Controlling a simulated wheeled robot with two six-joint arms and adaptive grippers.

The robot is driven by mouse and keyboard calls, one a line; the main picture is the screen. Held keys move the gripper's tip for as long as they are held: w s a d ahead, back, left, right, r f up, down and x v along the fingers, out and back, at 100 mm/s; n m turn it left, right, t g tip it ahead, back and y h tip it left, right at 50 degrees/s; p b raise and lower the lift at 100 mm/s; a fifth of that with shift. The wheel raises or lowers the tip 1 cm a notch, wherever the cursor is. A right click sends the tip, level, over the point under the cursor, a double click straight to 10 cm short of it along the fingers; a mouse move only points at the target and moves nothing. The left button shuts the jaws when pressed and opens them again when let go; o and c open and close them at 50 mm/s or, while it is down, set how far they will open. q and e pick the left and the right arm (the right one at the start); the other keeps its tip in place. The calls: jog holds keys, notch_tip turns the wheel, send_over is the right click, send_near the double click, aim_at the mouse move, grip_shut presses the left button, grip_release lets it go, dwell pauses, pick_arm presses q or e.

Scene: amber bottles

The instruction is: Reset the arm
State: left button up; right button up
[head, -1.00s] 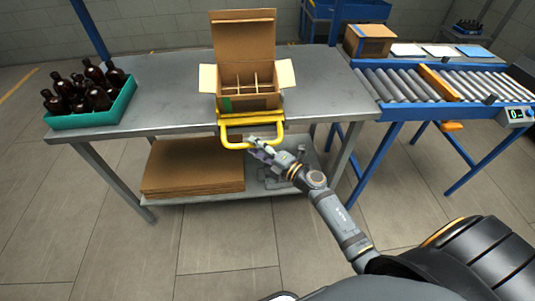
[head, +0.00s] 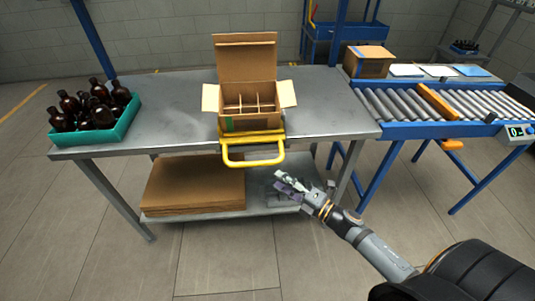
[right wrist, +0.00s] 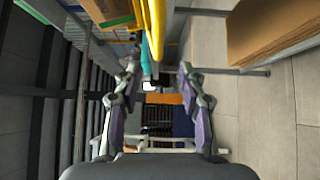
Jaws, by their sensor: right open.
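My right gripper (head: 287,183) is open and empty in the head view, below and to the right of the yellow handle at the table's front edge, apart from it. In the right wrist view its two fingers (right wrist: 153,90) stand wide apart with nothing between them. My left gripper is not in view. An open cardboard box (head: 249,120) with dividers stands on the table with its flaps up, and its compartments look empty. A teal crate (head: 100,137) with several amber bottles (head: 96,106) stands at the table's left end.
The grey table (head: 180,110) has a yellow handle frame (head: 254,163) jutting from its front edge. A lower shelf holds flat cardboard (head: 195,185). A roller conveyor (head: 405,103) with a closed box (head: 367,62) stands at the right. The floor in front is clear.

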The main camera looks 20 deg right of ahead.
jog(key=s+d+f+m+g+h+p, duration=0.25)
jog(key=d+f+m, duration=0.2)
jog(key=f, duration=0.45)
jog(key=s+d+f+m+g+h+p, duration=0.1)
jog(key=s+d+f+m+h, duration=0.3)
jog(key=f, duration=0.4)
jog(key=s+d+f+m+g+h+p, duration=0.1)
jog(key=s+d+f+m+g+h, duration=0.2)
jog(key=f+m, duration=0.45)
jog(key=s+a+f+m+g+p, duration=0.1)
jog(key=s+a+f+m+g, duration=0.1)
jog(key=s+f, duration=0.3)
jog(key=s+a+f+m+g+p, duration=0.1)
jog(key=s+f, duration=0.5)
jog(key=s, duration=0.8)
jog(key=s+a+f+m+g+p, duration=0.1)
jog(key=s+a+f+m+g, duration=0.2)
jog(key=s, duration=0.6)
notch_tip(320, 180, down, 3)
jog(key=shift+s+m+g, duration=0.15)
jog(key=shift+m+g, duration=0.75)
jog(key=shift+g, duration=0.25)
